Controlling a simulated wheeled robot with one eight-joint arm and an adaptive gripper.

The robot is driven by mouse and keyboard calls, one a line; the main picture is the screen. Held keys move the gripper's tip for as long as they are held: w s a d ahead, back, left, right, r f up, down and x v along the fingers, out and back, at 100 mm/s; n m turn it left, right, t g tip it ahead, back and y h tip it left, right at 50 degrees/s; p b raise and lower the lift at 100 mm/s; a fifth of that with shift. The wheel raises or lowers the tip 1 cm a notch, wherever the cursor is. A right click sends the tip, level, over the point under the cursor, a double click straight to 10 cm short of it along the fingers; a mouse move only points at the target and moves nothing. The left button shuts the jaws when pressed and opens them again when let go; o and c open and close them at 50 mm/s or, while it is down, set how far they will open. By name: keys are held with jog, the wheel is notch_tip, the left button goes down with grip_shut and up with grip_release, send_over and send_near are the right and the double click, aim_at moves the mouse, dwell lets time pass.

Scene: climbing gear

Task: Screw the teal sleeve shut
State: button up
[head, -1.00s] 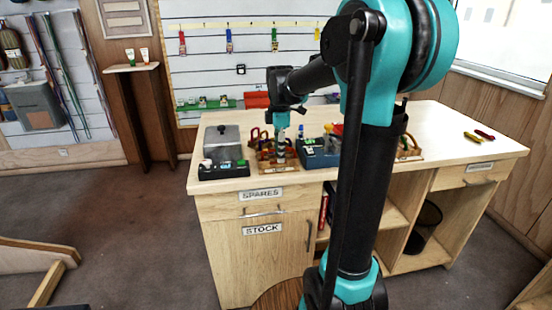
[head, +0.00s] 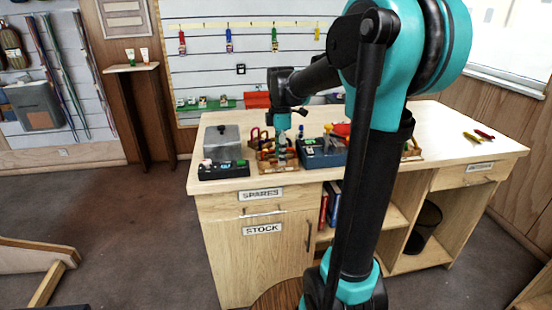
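My gripper (head: 283,136) points down over a wooden rack (head: 265,166) on the workbench (head: 230,180). The rack holds several small items that look like carabiners, some of them reddish. The fingertips are down among these items. At this size I cannot make out the teal sleeve or tell whether the fingers hold anything. The teal colour that shows near the fingers is on my own wrist.
A grey box on a dark base (head: 222,146) stands left of the rack. A blue case (head: 322,155) stands close on its right. Red and yellow tools (head: 478,136) lie far right.

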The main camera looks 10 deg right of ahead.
jog(key=shift+r, duration=1.45)
jog(key=shift+w, duration=0.75)
jog(key=shift+f, duration=0.1)
jog(key=shift+f, duration=1.35)
